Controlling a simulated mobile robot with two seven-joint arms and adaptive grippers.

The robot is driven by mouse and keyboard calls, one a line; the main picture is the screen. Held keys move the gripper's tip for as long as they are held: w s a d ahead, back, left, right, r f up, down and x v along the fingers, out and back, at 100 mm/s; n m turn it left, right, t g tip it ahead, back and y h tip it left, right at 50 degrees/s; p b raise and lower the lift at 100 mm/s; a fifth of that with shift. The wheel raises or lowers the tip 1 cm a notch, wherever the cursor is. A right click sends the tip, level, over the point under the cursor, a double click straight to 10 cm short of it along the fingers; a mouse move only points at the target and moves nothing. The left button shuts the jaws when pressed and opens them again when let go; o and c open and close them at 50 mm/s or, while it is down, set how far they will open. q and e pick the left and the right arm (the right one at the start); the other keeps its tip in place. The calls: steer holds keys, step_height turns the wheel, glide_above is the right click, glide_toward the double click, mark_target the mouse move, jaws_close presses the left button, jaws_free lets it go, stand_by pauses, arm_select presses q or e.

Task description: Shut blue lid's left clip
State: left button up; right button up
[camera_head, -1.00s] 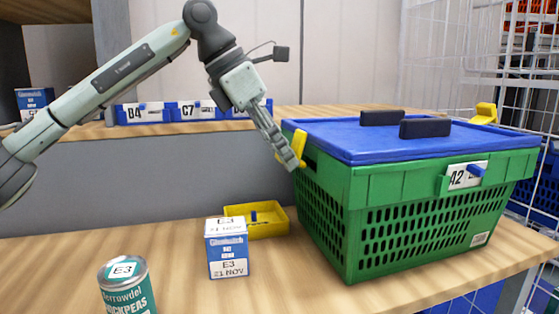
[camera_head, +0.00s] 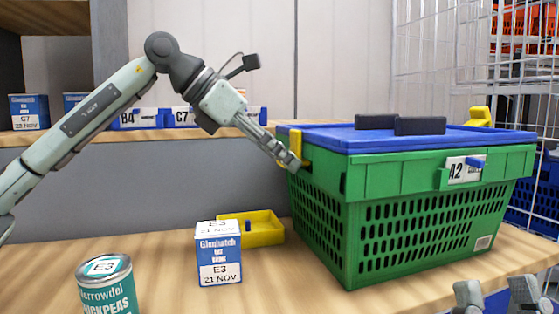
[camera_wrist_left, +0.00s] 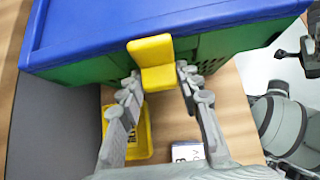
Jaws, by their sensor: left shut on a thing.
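The blue lid (camera_head: 345,139) lies on a green basket (camera_head: 400,180). Its yellow left clip (camera_head: 296,143) stands roughly upright at the lid's left edge, and it also shows in the left wrist view (camera_wrist_left: 152,62). My left gripper (camera_head: 290,160) is at the left end of the basket, its fingers on both sides of the clip's lower part and shut on it. The fingertips partly hide the clip in the head view. My right gripper (camera_head: 497,292) is open and empty at the bottom right, in front of the basket.
A second yellow clip (camera_head: 480,116) sticks up at the lid's right end. Left of the basket are a yellow tray (camera_head: 262,231), a blue and white box (camera_head: 219,255) and a can (camera_head: 107,290). A wire cage (camera_head: 440,70) stands behind right.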

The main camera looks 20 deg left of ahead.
stand_by(0.3)
arm_select(q)
steer(key=o, duration=1.2)
steer(key=shift+c, duration=0.2)
steer(key=v, duration=1.2)
steer(key=shift+d, duration=0.1)
